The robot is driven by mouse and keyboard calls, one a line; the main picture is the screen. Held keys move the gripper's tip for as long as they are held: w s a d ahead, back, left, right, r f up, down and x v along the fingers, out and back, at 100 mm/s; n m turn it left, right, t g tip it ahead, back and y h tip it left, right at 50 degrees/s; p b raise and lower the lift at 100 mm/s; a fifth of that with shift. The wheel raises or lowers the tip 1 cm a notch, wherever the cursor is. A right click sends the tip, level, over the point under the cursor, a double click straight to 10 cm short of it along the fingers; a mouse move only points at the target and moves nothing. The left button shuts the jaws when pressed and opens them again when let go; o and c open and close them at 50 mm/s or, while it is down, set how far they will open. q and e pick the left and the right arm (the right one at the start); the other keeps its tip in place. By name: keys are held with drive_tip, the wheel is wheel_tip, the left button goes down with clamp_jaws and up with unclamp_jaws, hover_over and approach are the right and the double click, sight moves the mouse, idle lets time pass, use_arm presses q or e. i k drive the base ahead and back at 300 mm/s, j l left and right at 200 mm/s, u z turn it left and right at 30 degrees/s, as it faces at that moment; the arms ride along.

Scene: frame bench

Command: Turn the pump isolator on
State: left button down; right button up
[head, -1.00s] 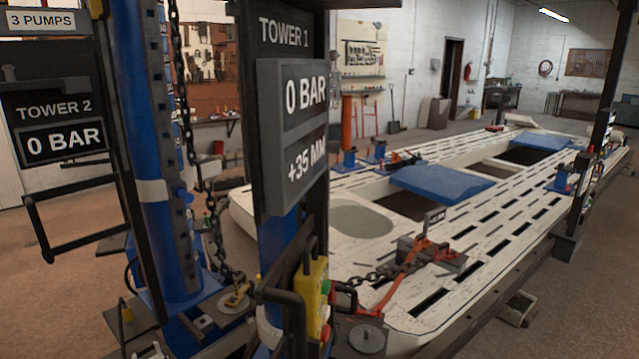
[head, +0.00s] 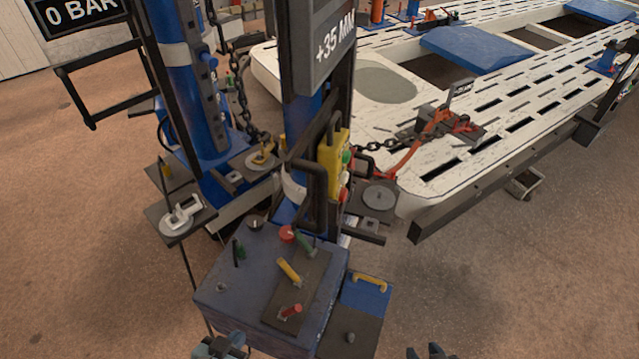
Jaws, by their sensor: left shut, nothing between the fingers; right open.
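A dark blue-grey pump cabinet (head: 222,290) stands low in front of the tower. Its top carries a plate with a green lever (head: 304,243), a yellow lever (head: 289,271) and a red lever (head: 290,311). A round red knob (head: 287,232) sits at its back edge. A small dark-green handle (head: 238,252) and a small grey part are on its left side. I cannot tell which of these is the pump isolator, nor its position. My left gripper (head: 222,346) is shut and empty at the cabinet's front edge. My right gripper (head: 430,351) is open and empty, right of the cabinet.
The tower with a "+35 MM" display (head: 333,45) and a yellow button box (head: 332,160) rises behind the cabinet. A blue box with a yellow handle (head: 369,283) adjoins its right side. A chain runs to the white slotted bench (head: 545,85).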

sight(286, 236)
drive_tip(key=j+z, duration=0.1)
drive_tip(key=j, duration=2.15)
drive_tip(key=i+j, duration=0.4)
drive_tip(key=i+z, duration=0.05)
